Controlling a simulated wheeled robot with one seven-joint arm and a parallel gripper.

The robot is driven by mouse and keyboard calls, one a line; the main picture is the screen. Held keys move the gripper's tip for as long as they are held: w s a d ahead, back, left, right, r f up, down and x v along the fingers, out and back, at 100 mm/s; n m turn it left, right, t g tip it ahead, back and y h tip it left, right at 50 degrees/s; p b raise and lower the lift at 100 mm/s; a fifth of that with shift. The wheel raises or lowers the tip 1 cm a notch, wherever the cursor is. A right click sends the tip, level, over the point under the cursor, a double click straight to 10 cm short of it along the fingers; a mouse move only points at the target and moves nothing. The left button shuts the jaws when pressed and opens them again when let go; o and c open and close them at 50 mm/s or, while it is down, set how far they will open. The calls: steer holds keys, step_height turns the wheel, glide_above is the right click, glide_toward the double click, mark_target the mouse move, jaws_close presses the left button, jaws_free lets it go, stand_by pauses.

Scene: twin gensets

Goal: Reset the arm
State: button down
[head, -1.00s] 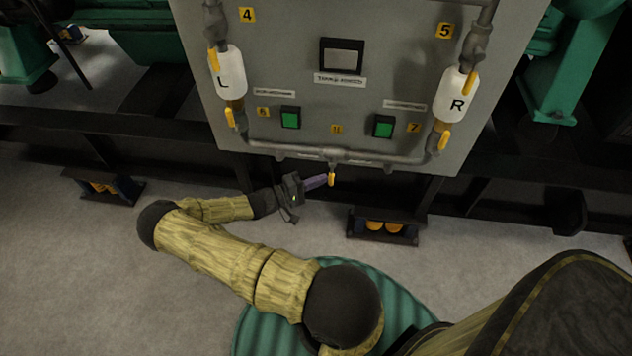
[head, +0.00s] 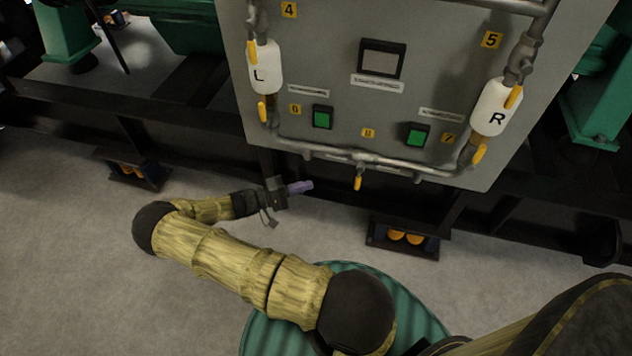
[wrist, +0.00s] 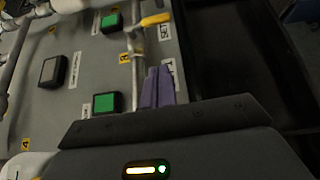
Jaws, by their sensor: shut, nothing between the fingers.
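My gripper (head: 303,187) is at the end of my bent arm, below the grey panel (head: 348,110) and left of the lowest yellow handle (head: 358,183). Its purple fingers are together with nothing between them, and a gap of floor and frame shows between them and that handle. In the wrist view the purple fingers (wrist: 158,87) stand side by side in front of the panel's edge. The panel there shows green buttons (wrist: 106,103) and a yellow handle (wrist: 155,20).
The panel carries white canisters marked L (head: 265,67) and R (head: 495,106), grey pipes and a small screen (head: 381,60). A dark frame rail runs behind my gripper. A dark bracket with orange parts (head: 403,238) sits low at the right. The floor at left is clear.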

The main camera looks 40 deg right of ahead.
steer(key=shift+w+a, duration=0.1)
steer(key=shift+a, duration=0.3)
steer(key=shift+w+a, duration=0.1)
steer(key=shift+a, duration=0.05)
